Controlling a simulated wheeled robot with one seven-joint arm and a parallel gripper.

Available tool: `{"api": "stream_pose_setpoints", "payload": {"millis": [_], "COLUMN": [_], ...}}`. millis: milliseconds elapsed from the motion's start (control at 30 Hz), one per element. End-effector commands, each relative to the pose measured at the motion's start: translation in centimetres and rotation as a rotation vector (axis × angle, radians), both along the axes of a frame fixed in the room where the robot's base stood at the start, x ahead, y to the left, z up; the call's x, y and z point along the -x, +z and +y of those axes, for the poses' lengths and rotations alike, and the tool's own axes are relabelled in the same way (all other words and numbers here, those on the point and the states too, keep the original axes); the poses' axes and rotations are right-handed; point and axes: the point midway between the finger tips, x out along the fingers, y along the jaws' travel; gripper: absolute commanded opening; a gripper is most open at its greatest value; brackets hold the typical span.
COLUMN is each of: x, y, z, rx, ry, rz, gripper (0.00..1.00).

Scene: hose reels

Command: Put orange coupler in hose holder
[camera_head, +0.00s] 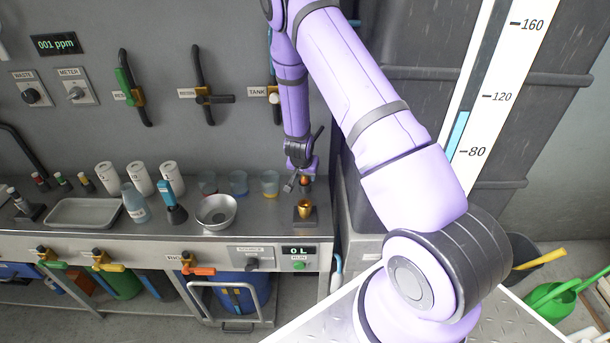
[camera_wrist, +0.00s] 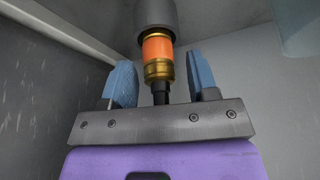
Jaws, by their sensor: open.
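In the wrist view the orange coupler (camera_wrist: 157,48) has a brass collar and a short dark stem. Its far end meets a grey cylindrical piece (camera_wrist: 157,13); I cannot tell whether it sits inside it. My gripper (camera_wrist: 163,82) is open, with one blue finger on each side of the stem and visible gaps between.
A metal bowl (camera_head: 216,211), small beakers (camera_head: 239,184) and white canisters (camera_head: 140,178) stand on the bench left of my gripper. Valve handles (camera_head: 207,97) project from the wall behind. A dark tank (camera_head: 420,45) rises at the right.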

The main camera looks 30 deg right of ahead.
Motion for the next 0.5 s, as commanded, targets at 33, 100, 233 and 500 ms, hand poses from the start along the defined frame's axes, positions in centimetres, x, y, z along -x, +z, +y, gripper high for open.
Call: {"api": "stream_pose_setpoints", "payload": {"millis": [33,100,233,500], "x": [0.1,0.3,0.9,2.1], "y": [0.5,1.4,3.7,8.2], "z": [0.2,0.5,1.2,2.7], "rx": [0.001,0.001,0.002,0.001], "ry": [0.002,0.002,0.004,0.004], "rz": [-0.001,-0.001,-0.002,-0.002], "gripper": [0.54,0.54,0.54,0.54]}}
